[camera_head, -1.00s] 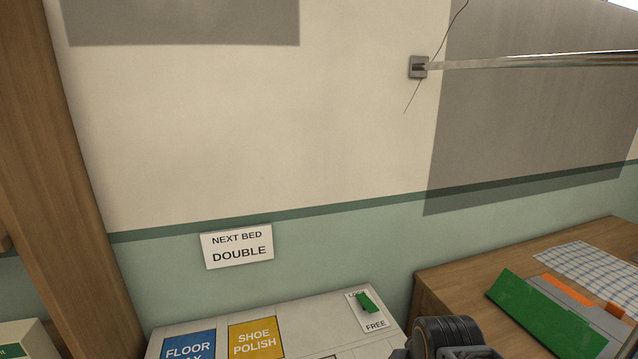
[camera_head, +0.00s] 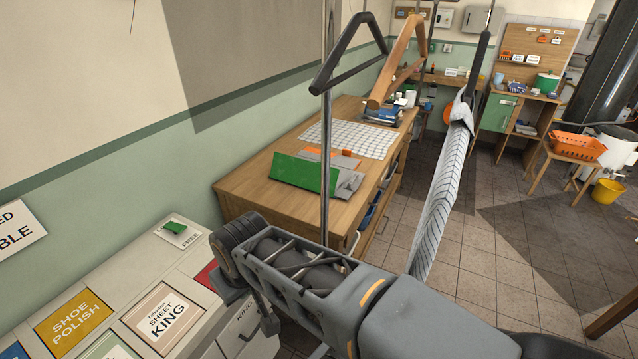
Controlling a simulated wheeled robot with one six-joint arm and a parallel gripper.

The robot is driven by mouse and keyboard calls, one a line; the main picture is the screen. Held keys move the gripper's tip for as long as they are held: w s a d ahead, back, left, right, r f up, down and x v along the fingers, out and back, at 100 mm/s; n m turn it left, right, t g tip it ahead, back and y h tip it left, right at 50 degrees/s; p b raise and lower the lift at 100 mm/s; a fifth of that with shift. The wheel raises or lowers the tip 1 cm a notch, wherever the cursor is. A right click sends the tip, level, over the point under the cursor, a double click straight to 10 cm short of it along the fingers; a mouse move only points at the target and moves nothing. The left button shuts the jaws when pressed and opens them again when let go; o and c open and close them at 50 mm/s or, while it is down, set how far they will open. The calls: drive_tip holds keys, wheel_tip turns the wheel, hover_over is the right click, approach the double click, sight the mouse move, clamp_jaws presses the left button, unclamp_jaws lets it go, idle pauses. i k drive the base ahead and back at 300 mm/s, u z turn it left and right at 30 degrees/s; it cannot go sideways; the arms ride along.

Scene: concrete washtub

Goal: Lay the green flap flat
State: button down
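The green flap (camera_head: 304,172) is a flat green panel on a grey folding board (camera_head: 349,181) on the wooden chest top. It appears raised at a tilt rather than flat, with its broad face toward me. An orange part (camera_head: 334,156) of the board shows behind it. My grey arm crosses the lower middle of the head view, in front of the chest and apart from the flap. I cannot make out my gripper's fingers in this view.
The wooden chest (camera_head: 243,187) also bears a checked cloth (camera_head: 352,137) behind the board. A metal pole (camera_head: 326,165) stands in front, with hangers (camera_head: 345,52) above. Tiled floor (camera_head: 480,205) is open at right.

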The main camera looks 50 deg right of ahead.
sight(302, 173)
drive_tip(key=k, duration=1.25)
drive_tip(key=z, duration=2.55)
drive_tip(key=i, duration=4.55)
drive_tip(key=u, duration=4.1)
drive_tip(key=i, duration=1)
drive_tip(key=u, duration=0.05)
